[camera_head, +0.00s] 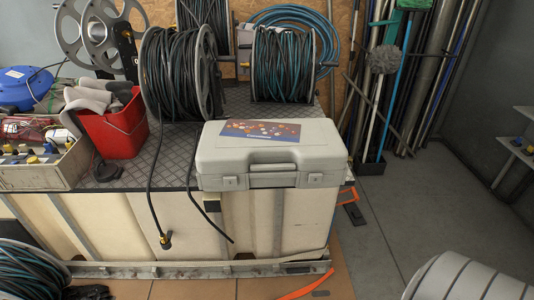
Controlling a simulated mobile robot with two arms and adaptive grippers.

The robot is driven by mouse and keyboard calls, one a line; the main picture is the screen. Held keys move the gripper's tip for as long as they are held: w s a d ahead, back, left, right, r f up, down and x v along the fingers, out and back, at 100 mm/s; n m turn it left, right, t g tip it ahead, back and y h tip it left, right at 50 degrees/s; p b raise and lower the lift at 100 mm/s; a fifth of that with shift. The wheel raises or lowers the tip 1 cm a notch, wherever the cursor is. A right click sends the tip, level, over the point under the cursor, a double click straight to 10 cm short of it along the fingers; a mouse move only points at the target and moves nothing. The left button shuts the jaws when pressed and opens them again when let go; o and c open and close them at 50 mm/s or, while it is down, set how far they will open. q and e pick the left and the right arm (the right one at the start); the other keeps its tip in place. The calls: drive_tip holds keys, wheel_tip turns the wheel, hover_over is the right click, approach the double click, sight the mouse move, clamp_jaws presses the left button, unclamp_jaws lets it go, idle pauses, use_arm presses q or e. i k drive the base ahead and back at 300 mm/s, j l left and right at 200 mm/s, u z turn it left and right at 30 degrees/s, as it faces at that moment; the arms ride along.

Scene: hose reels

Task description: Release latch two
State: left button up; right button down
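A closed grey plastic case (335,145) lies flat on top of the cream cabinet, its front towards me. A blue and orange picture label (248,131) is on its lid. A handle (272,168) is in the middle of its front. A left latch (229,183) and a right latch (315,179) sit on the front edge on either side of the handle. Both latches look shut, though they are small here. Which one is latch two cannot be told.
Hose reels (180,75) stand behind the case. A red bucket (115,130) and a parts box (40,172) are to its left. A black hose (151,190) hangs down the cabinet front. The right floor (430,210) is mostly clear.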

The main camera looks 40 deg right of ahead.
sight(313, 178)
drive_tip(key=z, duration=1.55)
